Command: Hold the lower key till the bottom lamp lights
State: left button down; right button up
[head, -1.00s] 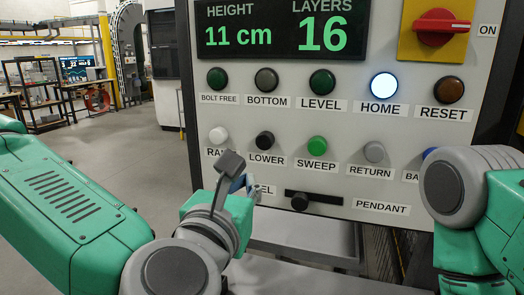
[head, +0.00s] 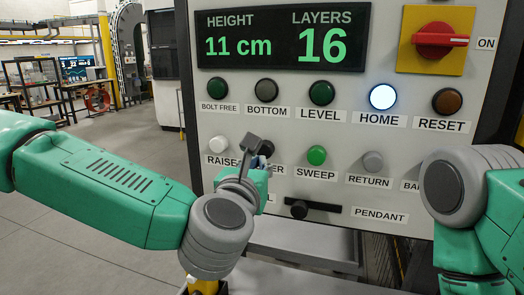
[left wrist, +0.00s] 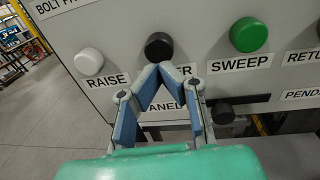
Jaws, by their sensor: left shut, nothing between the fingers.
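The black lower key (head: 266,148) is on the panel, partly hidden behind my left gripper (head: 252,142) in the head view. In the left wrist view the lower key (left wrist: 159,47) shows whole, with the shut, empty fingertips of my left gripper (left wrist: 158,68) just below it. I cannot tell whether they touch the panel. The gripper covers part of the LOWER label. The bottom lamp (head: 266,90) is dark. My right arm shows at the right, but its gripper is out of view.
The home lamp (head: 383,97) glows white. The white raise key (head: 218,144) and green sweep key (head: 317,155) flank the lower key. A black slider (head: 299,209) sits below. The display (head: 283,37) reads 11 cm and 16 layers. A red switch (head: 440,40) is at upper right.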

aim_at(264, 153)
pick_arm(q)
jog(key=p+x, duration=0.1)
jog(key=x, duration=0.3)
jog(key=shift+w, duration=0.1)
